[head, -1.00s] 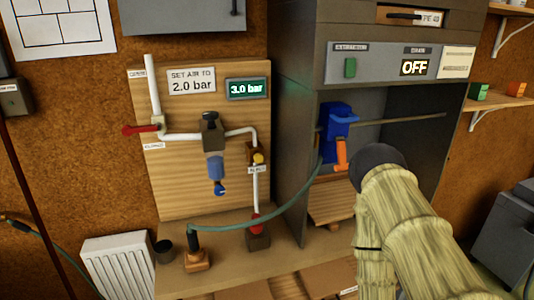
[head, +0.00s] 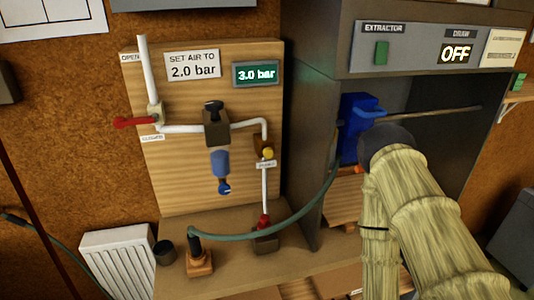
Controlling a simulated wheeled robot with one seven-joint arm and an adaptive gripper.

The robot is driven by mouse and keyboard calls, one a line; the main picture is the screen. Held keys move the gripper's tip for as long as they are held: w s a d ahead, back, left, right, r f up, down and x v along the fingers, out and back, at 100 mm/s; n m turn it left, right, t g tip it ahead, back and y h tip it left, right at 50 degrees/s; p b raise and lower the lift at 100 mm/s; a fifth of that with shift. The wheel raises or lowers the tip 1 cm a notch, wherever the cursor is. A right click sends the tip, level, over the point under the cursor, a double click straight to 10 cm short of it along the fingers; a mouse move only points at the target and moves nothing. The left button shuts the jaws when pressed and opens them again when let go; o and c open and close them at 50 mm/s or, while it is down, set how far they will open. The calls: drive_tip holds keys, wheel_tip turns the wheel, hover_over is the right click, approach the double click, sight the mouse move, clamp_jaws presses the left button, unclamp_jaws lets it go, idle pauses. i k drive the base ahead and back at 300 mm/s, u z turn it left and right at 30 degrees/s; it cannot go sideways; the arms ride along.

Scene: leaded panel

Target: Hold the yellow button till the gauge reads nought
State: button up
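The yellow button (head: 268,153) sits on a small brown valve block on the right of the wooden panel (head: 185,185), above a small label. The gauge (head: 256,74) is a green display at the panel's upper right and reads 3.0 bar. A sign (head: 192,66) left of it says to set air to 2.0 bar. My sleeved arm reaches up from the lower right, to the right of the panel. My gripper is hidden behind the arm's dark end, so its fingers do not show. Nothing of mine touches the button.
A regulator (head: 216,127) with a blue bowl is mid-panel. A green hose (head: 290,222) crosses before the panel to the booth. A blue device (head: 357,125) hangs in the booth, its extractor reading OFF (head: 455,54).

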sight(268, 152)
drive_tip(key=z, duration=1.85)
drive_tip(key=k, duration=1.15)
drive_tip(key=u, duration=1.7)
